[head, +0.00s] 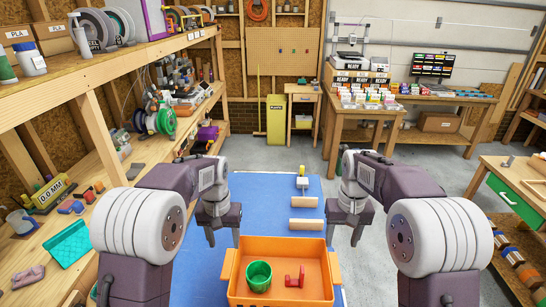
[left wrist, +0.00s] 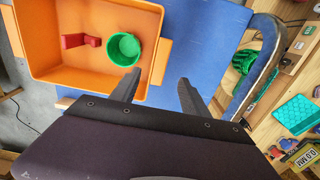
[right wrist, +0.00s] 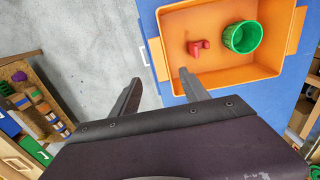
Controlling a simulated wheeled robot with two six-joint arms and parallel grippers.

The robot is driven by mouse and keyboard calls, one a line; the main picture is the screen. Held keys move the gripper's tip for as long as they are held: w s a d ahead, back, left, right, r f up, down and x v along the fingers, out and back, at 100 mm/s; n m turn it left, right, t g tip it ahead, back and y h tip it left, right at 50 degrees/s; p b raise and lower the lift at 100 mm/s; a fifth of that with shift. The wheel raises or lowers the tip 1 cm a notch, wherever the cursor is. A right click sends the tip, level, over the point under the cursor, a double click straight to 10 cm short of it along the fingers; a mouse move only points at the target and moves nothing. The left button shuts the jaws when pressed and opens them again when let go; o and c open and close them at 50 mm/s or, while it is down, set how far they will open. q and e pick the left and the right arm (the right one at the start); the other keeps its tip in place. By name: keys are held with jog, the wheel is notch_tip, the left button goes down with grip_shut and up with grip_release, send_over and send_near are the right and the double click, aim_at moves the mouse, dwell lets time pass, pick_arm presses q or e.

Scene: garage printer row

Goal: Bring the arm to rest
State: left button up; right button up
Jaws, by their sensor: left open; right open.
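My left gripper (head: 223,240) hangs open and empty over the blue surface, left of the orange bin. Its two fingers show apart in the left wrist view (left wrist: 158,92). My right gripper (head: 343,238) is open and empty to the right of the bin. Its fingers also show apart in the right wrist view (right wrist: 160,88). Both arms are bent and point downward, and neither gripper touches anything that I can see.
An orange bin (head: 320,246) on the blue surface (head: 262,190) holds a green cup (head: 258,275) and a red part (head: 295,277). Wooden blocks (head: 305,202) lie behind it. A cluttered workbench (head: 95,225) runs along the left. A wooden unit with a green drawer (head: 503,196) stands right.

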pick_arm(q)
jog(key=s+f+b, duration=0.2)
jog(key=s+f, duration=0.3)
jog(key=s, duration=0.3)
jog(key=s+a+f+t+b, duration=0.1)
jog(key=s+f+b, duration=0.1)
jog(key=s+f, duration=0.4)
jog(key=shift+s+a, duration=0.25)
jog(key=shift+s, duration=1.3)
pick_arm(e)
jog(key=s+d+f+t, duration=0.1)
jog(key=s+f, duration=1.2)
jog(key=s, duration=0.4)
jog(key=shift+d+f, duration=0.15)
jog(key=shift+d, duration=0.1)
pick_arm(q)
jog(key=shift+s+r, duration=0.15)
jog(key=shift+s, duration=0.05)
pick_arm(e)
jog(key=shift+s, duration=0.25)
